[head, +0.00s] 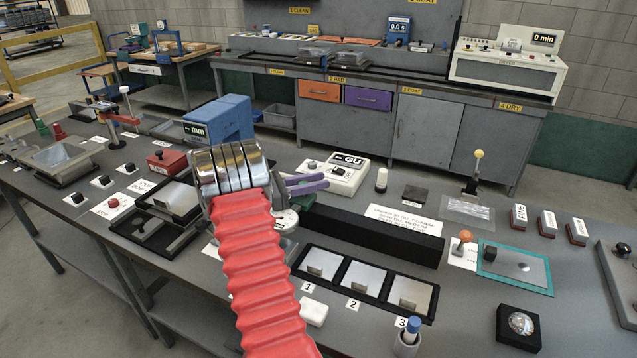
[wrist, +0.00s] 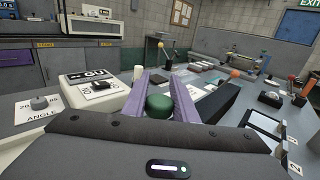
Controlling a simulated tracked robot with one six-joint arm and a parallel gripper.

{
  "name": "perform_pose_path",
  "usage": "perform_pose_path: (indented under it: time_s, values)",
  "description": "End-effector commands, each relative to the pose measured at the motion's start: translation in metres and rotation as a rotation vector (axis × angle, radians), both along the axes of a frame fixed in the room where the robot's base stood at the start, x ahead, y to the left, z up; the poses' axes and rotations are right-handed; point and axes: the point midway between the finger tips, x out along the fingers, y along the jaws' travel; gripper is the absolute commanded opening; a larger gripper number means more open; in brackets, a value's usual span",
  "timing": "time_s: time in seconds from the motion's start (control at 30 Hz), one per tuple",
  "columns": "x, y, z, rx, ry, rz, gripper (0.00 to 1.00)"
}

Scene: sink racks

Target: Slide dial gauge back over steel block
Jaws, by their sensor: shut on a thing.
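My gripper (head: 324,181) has purple fingers and is at the middle of the bench in the head view. In the wrist view my gripper (wrist: 160,88) is closed around a round green knob (wrist: 158,104). A white round dial (head: 288,221), which looks like the dial gauge, shows just below the fingers in the head view, partly covered by my red arm sleeve. A green part (head: 303,201) shows beside the dial under the fingers. I cannot pick out the steel block with certainty; my arm hides much of that area.
A white GU meter (head: 347,176) stands just behind the fingers. A long black bar (head: 365,235) lies to the right, with a tray of numbered metal plates (head: 357,283) in front. A blue mm box (head: 219,118) stands behind my arm. The bench is crowded.

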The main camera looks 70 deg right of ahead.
Motion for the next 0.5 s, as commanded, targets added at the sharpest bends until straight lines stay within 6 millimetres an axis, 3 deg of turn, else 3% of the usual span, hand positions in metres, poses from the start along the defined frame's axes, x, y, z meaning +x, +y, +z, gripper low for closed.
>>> perform_pose_path:
  time_s: [0.03, 0.07, 0.3, 0.5]
  values:
    - [0.0064, -0.0008, 0.0006, -0.002, -0.005, 0.016, 0.0]
    - [0.0066, -0.0009, 0.0007, -0.002, -0.005, 0.017, 0.26]
    - [0.0042, -0.0009, 0.0006, -0.001, -0.004, 0.011, 0.43]
    - [0.0024, -0.001, 0.0006, -0.001, -0.004, 0.007, 0.44]
